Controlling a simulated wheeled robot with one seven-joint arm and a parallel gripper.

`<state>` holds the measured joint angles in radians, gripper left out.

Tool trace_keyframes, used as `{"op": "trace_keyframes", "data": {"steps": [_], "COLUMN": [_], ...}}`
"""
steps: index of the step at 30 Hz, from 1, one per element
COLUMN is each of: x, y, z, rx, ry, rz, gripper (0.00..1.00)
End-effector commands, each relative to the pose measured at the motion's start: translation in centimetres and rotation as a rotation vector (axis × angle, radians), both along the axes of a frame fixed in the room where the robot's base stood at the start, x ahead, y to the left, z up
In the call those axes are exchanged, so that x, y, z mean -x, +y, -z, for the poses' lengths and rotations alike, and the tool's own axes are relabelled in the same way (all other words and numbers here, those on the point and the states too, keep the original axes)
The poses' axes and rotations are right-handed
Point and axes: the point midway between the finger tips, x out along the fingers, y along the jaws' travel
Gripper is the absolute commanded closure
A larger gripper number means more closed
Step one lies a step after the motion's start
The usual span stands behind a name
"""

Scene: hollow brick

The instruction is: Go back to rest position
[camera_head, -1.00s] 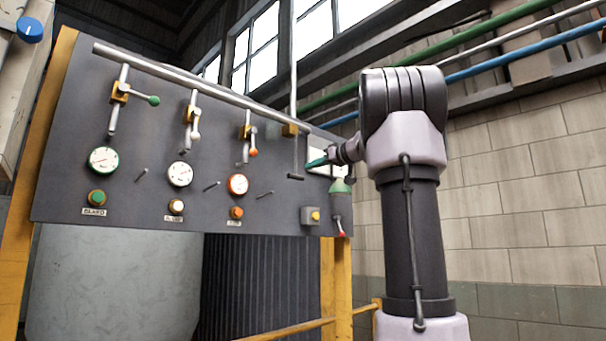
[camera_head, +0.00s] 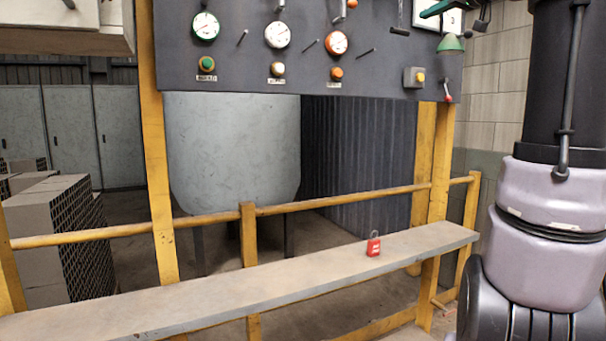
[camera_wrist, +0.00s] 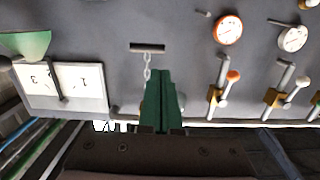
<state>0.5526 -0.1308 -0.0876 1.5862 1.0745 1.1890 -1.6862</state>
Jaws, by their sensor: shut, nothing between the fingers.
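My gripper (camera_wrist: 160,78) has green fingers pressed together with nothing between them. In the wrist view it points at the dark panel, just beside a black T-handle (camera_wrist: 148,47) hanging on a chain. I cannot tell whether the fingertips touch the chain or only overlap it. In the head view my gripper (camera_head: 440,8) shows at the top edge, in front of the white card (camera_head: 452,21) at the panel's right end. My arm stands upright along the right side of the head view, its upper part cut off.
The panel (camera_head: 370,75) carries gauges, buttons and levers. A green cone (camera_head: 451,43) sits near the cards. Below is a bench (camera_head: 200,302) with a red padlock (camera_head: 374,244). Yellow rails (camera_head: 330,198) stand behind it. Stacked bricks (camera_head: 45,240) are at left.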

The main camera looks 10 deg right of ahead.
Motion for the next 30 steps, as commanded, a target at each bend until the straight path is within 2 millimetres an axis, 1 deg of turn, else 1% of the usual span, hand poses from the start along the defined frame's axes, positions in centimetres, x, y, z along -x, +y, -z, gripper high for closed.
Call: {"op": "trace_keyframes", "data": {"steps": [1, 2, 4, 5, 6, 7, 8, 9, 11, 12, 14, 15, 18, 21, 24, 25, 27, 30], "x": [0.5, 0.8, 1.9, 2.7, 3.8, 4.8, 5.8, 7.3, 9.7, 11.4, 14.1, 15.8, 19.8, 22.6, 24.3, 24.5, 24.9, 24.9], "y": [1.4, 2.3, 5.0, 6.3, 8.1, 9.4, 10.7, 12.2, 14.1, 15.3, 16.6, 17.3, 18.2, 18.3, 18.2, 18.1, 18.0, 18.0], "z": [0.9, 1.8, 4.5, 6.0, 8.1, 9.9, 11.6, 13.9, 17.3, 19.7, 23.1, 25.2, 30.1, 33.7, 35.8, 36.2, 36.6, 36.8], "rx": [-0.017, -0.035, -0.082, -0.105, -0.134, -0.154, -0.174, -0.196, -0.223, -0.235, -0.249, -0.254, -0.262, -0.261, -0.260, -0.261, -0.262, -0.265], "ry": [0.036, 0.070, 0.173, 0.225, 0.301, 0.359, 0.416, 0.489, 0.592, 0.657, 0.743, 0.793, 0.885, 0.936, 0.957, 0.961, 0.965, 0.967], "rz": [-0.010, -0.014, -0.023, -0.023, -0.021, -0.016, -0.009, 0.006, 0.037, 0.062, 0.107, 0.141, 0.225, 0.296, 0.344, 0.353, 0.367, 0.372], "gripper": [1.00, 1.00, 1.00, 1.00, 1.00, 1.00, 1.00, 1.00, 1.00, 1.00, 1.00, 1.00, 1.00, 1.00, 1.00, 1.00, 1.00, 1.00]}}
